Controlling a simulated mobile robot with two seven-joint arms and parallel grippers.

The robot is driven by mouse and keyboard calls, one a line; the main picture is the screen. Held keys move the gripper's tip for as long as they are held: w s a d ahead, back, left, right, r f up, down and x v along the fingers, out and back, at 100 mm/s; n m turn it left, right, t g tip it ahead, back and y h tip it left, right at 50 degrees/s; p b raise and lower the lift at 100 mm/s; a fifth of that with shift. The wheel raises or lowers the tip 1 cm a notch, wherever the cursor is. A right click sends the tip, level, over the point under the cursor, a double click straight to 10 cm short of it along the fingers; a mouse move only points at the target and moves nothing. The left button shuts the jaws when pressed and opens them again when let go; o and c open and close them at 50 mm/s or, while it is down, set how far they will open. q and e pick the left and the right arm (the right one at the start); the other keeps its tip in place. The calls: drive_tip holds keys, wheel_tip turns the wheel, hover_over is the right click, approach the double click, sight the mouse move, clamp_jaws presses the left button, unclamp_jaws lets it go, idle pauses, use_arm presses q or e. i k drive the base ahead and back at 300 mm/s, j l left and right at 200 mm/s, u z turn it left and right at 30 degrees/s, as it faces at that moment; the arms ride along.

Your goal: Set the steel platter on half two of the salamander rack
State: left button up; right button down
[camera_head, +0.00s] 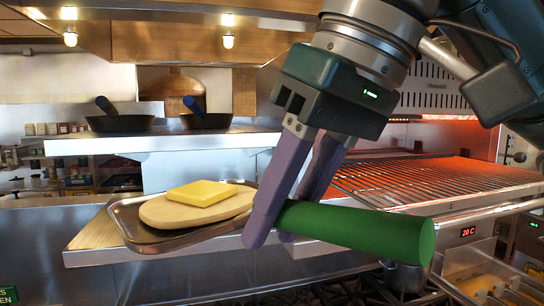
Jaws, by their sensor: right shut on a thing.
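The steel platter (128,226) is a shallow metal tray left of centre. A pale oval board (160,212) with a yellow slab (202,193) lies on it. My right gripper (280,225) is shut on a thick green handle (375,231). The handle runs toward the platter, but the fingers hide where they meet. The salamander rack (430,182) is a barred grate under an orange glow at the right, behind the handle. Its two halves are not clearly told apart. My left gripper is not in view.
A ledge (92,238) lies beneath the platter; whether they touch is unclear. Two dark pans (120,123) (206,120) stand on a steel shelf (75,146) at the back left. A metal rail (490,212) runs along the rack's front. The visible grate is bare.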

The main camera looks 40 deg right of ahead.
sight(511, 178)
drive_tip(key=l+z, duration=0.15)
drive_tip(key=l, duration=0.7)
drive_tip(key=k+l+z, duration=0.2)
drive_tip(key=l, duration=0.65)
drive_tip(key=i+l+z, duration=0.15)
drive_tip(key=l, duration=0.65)
drive_tip(key=i+l+z, duration=0.2)
drive_tip(key=l, duration=0.65)
drive_tip(key=k+l, duration=0.05)
drive_tip(key=k, duration=0.05)
